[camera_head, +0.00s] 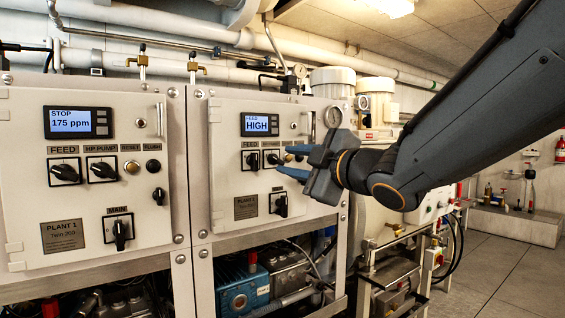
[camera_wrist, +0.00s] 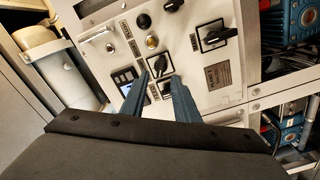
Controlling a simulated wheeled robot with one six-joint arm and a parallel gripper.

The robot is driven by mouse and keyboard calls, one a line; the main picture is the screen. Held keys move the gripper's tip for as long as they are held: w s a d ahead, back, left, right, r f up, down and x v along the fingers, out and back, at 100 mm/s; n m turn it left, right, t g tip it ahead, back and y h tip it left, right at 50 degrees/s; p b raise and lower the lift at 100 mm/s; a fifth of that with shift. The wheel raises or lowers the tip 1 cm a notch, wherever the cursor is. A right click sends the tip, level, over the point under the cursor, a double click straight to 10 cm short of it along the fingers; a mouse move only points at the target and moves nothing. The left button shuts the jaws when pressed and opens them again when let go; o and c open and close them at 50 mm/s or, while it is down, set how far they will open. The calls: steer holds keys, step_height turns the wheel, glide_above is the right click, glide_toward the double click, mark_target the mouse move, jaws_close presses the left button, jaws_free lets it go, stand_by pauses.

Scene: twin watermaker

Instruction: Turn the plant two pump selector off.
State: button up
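The right-hand panel (camera_head: 230,135) has a display (camera_head: 260,124) reading "HIGH" over two black selectors. The left one is the feed selector (camera_head: 252,160); beside it is the pump selector (camera_head: 273,159), which also shows in the wrist view (camera_wrist: 160,65). I cannot read its position surely. My gripper (camera_head: 286,160) is in front of this panel, its blue fingers pointing at the pump selector. In the wrist view my gripper (camera_wrist: 156,77) is open, the fingers apart, with the pump selector just beyond the tips. I cannot tell whether they touch it. The right finger partly covers the feed selector (camera_wrist: 167,89).
The main switch (camera_head: 281,203) is lower on the same panel. A door handle (camera_head: 310,125) stands out near its right edge. The left-hand panel (camera_head: 25,150) has similar selectors and reads "STOP 175 ppm". Pumps and hoses fill the racks below. Clear floor (camera_head: 500,275) lies right.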

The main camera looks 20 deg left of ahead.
steer(key=shift+v, duration=1.3)
steer(key=w+d+f+m+h+p, duration=0.1)
steer(key=w+d+f+m+h, duration=0.25)
steer(key=d+f, duration=0.3)
steer(key=w+d+f+m+h, duration=0.2)
steer(key=d+f+m+h, duration=0.25)
steer(key=d+f, duration=0.2)
steer(key=s+d+f+m+g+h, duration=0.2)
steer(key=s+d+f+m, duration=0.1)
steer(key=d+f, duration=0.3)
steer(key=s+d+f+m+g+h, duration=0.1)
steer(key=s+d+f+m+h, duration=0.15)
steer(key=d+f, duration=0.35)
steer(key=s+d+f+m+g, duration=0.2)
steer(key=s+f+m+g, duration=0.1)
steer(key=s, duration=0.3)
steer(key=s+d+f+m+g+p, duration=0.1)
steer(key=s+d+f+m+g, duration=0.1)
steer(key=s+f, duration=0.3)
steer(key=s+d+f+m+g+h+p, duration=0.1)
steer(key=s+d+f+m+g, duration=0.2)
steer(key=s, duration=0.5)
steer(key=shift+s+f+m+g, duration=0.3)
steer(key=shift+f+m+g, duration=0.1)
steer(key=shift+f, duration=0.2)
steer(key=shift+w, duration=0.1)
